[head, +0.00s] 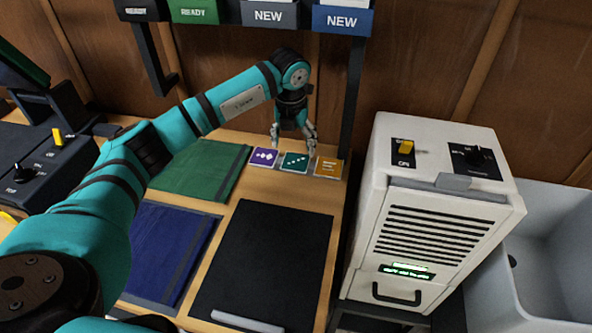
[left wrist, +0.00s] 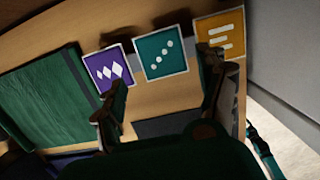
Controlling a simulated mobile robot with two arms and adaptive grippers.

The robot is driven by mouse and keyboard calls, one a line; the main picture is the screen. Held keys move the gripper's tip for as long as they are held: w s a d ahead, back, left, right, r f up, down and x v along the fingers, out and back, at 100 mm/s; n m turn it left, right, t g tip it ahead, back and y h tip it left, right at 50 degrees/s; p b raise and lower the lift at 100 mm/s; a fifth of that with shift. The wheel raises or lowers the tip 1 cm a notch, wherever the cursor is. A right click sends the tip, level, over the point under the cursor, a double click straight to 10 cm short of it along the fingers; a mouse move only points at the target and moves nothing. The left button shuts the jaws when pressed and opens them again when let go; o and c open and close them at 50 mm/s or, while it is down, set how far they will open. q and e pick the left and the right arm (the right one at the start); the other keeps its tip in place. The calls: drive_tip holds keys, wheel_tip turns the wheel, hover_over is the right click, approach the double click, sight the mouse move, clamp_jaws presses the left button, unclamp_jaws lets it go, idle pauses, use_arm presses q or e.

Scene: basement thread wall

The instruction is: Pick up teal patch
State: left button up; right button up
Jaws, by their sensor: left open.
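The teal patch (head: 294,162) is a square with a pale border and a diagonal row of white dots. It lies on the wooden table between a purple patch (head: 264,157) and an orange patch (head: 328,168). My left gripper (head: 294,140) is open and points down just above the teal patch. In the left wrist view the teal patch (left wrist: 161,57) shows beyond and between the two fingers (left wrist: 162,85), with nothing held. I cannot tell whether a finger touches any patch.
A green cloth (head: 200,170), a blue cloth (head: 165,250) and a black mat (head: 265,265) lie on the table. A white machine (head: 430,220) stands to the right, beside a grey basin (head: 550,250). Labelled bins (head: 343,20) hang above, with a dark post (head: 353,100) right of my gripper.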

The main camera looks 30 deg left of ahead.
sight(296, 161)
use_arm(q)
drive_tip(key=shift+f, duration=0.4)
drive_tip(key=f+b, duration=0.2)
drive_tip(key=w+f+b, duration=0.1)
drive_tip(key=f+b, duration=0.1)
drive_tip(key=f, duration=0.1)
drive_tip(key=shift+r, duration=0.1)
use_arm(e)
drive_tip(key=f, duration=0.4)
drive_tip(key=shift+w+f, duration=0.15)
drive_tip(key=shift+w, duration=0.1)
use_arm(q)
drive_tip(key=c, duration=0.6)
use_arm(e)
drive_tip(key=shift+s, duration=0.15)
